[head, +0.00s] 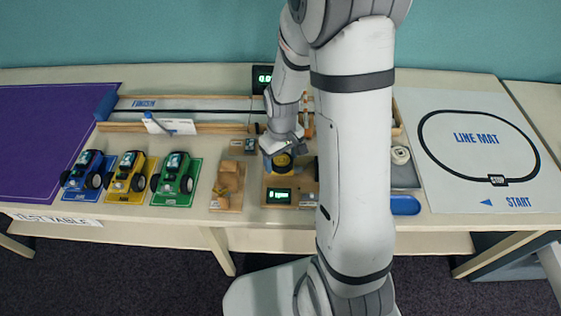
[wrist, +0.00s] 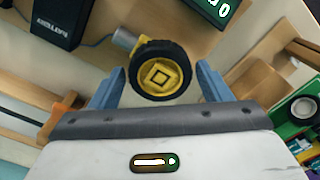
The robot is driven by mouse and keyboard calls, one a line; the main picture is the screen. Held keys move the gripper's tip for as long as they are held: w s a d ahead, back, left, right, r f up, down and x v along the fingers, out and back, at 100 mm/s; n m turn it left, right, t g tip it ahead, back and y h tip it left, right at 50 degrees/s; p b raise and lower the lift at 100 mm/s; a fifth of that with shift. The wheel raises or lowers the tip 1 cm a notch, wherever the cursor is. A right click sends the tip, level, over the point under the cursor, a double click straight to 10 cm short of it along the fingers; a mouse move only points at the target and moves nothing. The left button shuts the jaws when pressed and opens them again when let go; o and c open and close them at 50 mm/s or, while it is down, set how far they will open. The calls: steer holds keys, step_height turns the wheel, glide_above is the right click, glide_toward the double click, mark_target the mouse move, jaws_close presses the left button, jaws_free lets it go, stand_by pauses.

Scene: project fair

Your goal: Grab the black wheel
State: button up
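The black wheel (wrist: 160,70) has a black tyre and a yellow hub. In the wrist view it sits between the two blue fingers of my gripper (wrist: 160,72), with a gap on each side. My gripper is open and not visibly touching the wheel. A grey metal cylinder (wrist: 125,39) shows just behind the wheel; I cannot tell if they are joined. In the head view my gripper (head: 281,153) is over the wheel (head: 283,160) at the middle of the table, and partly hides it.
A wooden stand with a green-lit display (head: 279,195) is just in front of the wheel. A wooden block piece (head: 228,182) and the green car (head: 176,182) stand to the left. A black battery box (wrist: 60,22) is close by. The line mat (head: 478,150) lies right.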

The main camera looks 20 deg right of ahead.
steer(key=c, duration=0.7)
steer(key=shift+r, duration=0.15)
